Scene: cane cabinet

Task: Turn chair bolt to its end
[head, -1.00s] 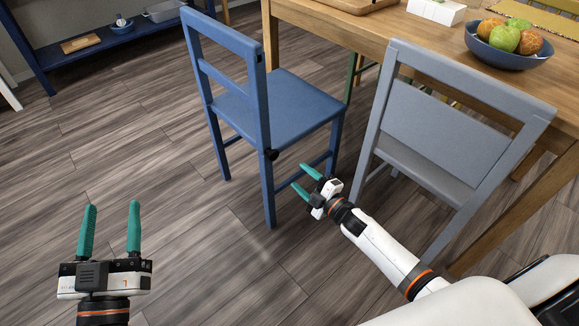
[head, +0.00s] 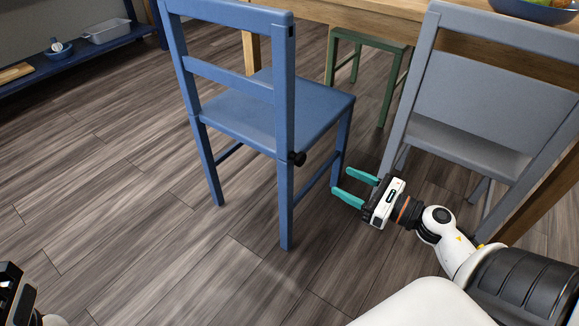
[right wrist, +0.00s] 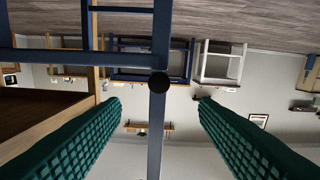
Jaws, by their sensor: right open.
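The blue chair (head: 262,110) stands on the floor in the middle of the head view. Its black bolt (head: 298,159) is a small knob on the rear leg, at about seat height. My right gripper (head: 342,182) is open and empty, to the right of the bolt and apart from it. In the right wrist view the bolt (right wrist: 159,83) shows as a dark round knob on the chair leg, centred between the two green fingers and beyond them.
A grey chair (head: 485,85) stands close behind and right of my right gripper. A wooden table (head: 330,12) is at the back, with a green stool (head: 372,42) by it. A blue shelf (head: 85,55) stands at the far left. The floor left of the blue chair is clear.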

